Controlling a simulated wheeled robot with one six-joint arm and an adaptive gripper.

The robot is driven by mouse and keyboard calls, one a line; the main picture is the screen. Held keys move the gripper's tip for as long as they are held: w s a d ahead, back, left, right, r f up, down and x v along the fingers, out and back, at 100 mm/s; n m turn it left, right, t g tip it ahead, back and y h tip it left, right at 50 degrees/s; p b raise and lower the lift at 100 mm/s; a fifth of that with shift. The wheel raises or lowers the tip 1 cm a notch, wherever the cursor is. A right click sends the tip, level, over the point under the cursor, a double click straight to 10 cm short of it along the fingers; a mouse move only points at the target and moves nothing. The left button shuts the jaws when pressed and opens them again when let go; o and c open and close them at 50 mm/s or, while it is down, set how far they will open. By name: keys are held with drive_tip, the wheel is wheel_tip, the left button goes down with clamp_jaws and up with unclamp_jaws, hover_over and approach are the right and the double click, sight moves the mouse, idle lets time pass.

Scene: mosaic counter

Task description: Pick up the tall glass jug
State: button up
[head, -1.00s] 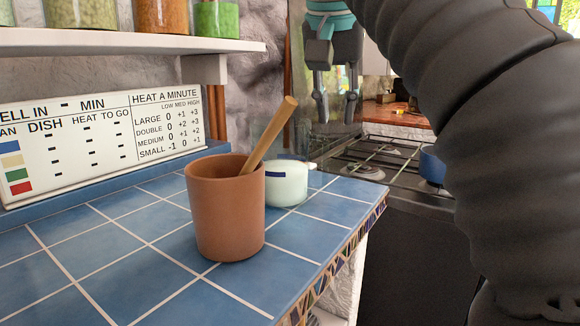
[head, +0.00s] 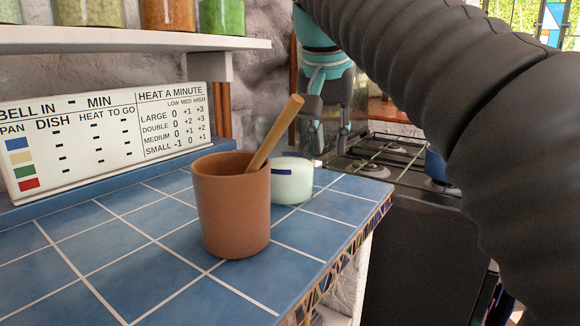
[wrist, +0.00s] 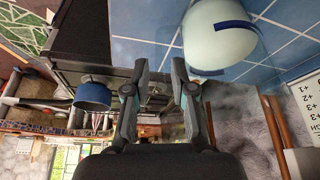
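I make out the tall glass jug only as a faint clear shape (head: 272,130) at the back of the blue tiled counter, behind the wooden stick and pale pot. In the wrist view a clear glass edge (wrist: 238,70) shows around the pale pot; I cannot tell its full outline. My gripper (head: 328,143) hangs fingers down at the counter's far end, right of this clear shape. In the wrist view my gripper (wrist: 160,78) has its fingers apart with nothing between them.
A terracotta pot (head: 232,215) with a wooden stick (head: 275,135) stands in front of a pale green-white pot (head: 291,184). A sign board (head: 100,140) and a jar shelf (head: 130,40) line the wall. A stove (head: 385,155) with a blue pan (wrist: 93,94) lies beyond the counter.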

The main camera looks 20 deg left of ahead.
sight(330, 159)
drive_tip(key=shift+b+x, duration=0.7)
drive_tip(key=shift+x, duration=2.45)
clamp_jaws()
drive_tip(key=shift+r, duration=0.1)
